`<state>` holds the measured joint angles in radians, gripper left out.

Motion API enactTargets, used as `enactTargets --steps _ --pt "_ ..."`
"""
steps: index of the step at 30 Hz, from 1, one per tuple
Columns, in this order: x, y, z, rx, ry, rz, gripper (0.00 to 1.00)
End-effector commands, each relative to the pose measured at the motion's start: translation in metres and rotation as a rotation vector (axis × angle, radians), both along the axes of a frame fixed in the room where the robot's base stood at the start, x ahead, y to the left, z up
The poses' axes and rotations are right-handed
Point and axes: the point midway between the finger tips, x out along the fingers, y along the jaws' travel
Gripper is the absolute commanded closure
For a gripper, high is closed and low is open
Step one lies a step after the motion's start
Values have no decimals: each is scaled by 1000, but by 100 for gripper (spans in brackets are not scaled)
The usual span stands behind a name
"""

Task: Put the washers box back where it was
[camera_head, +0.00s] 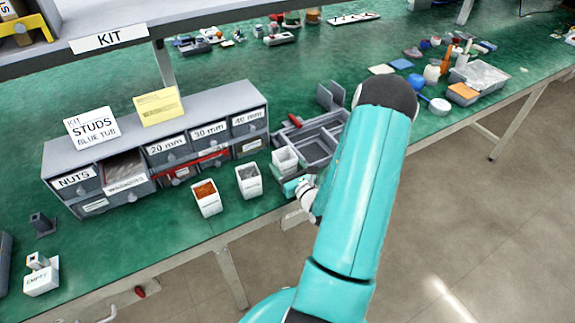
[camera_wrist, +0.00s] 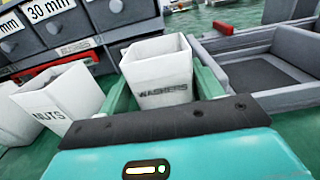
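The washers box (camera_wrist: 165,80) is a white, open-topped box labelled WASHERS. It stands upright between the two green fingers of my gripper (camera_wrist: 165,95), which appear closed against its sides. In the head view the box (camera_head: 286,160) is at the left edge of the grey divided tray, with my gripper (camera_head: 298,187) at its near side. I cannot tell whether its bottom touches anything. The nuts box (camera_wrist: 62,95), white and labelled NUTS, stands just left of it; it also shows in the head view (camera_head: 249,181).
A white box with orange contents (camera_head: 207,199) stands further left. Behind is a grey drawer cabinet (camera_head: 215,98); its washers drawer (camera_head: 125,172) appears pulled out. The grey tray (camera_head: 318,145) is close on the right. An EMPTY box (camera_head: 41,279) stands at far left.

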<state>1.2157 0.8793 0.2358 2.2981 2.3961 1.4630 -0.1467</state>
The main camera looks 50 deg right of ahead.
Motion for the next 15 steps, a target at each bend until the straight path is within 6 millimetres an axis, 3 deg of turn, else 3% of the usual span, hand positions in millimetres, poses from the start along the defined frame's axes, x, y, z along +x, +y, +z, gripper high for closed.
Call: enactTargets --steps 9,15 --pt "0 -2 3 -2 0 0 35" --pt "-28 6 2 2 3 -1 35"
